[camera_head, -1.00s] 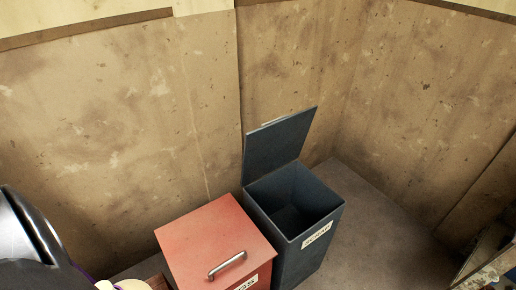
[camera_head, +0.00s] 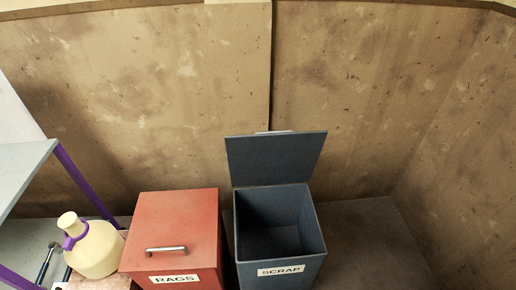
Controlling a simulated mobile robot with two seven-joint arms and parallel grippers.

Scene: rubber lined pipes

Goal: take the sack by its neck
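A cream, round-bodied thing (camera_head: 95,250) with a narrow neck (camera_head: 70,222) and a purple band around the neck stands at the lower left, beside the red bin. I cannot tell whether it is a tied sack or a jug. No other sack shows in the head view. Neither of my grippers is in view.
A shut red bin (camera_head: 175,225) labelled RAGS stands left of an open dark grey bin (camera_head: 280,272) labelled SCRAP, its lid (camera_head: 275,158) raised. A grey shelf with purple legs (camera_head: 22,165) is at the left. Bare floor (camera_head: 370,245) lies to the right.

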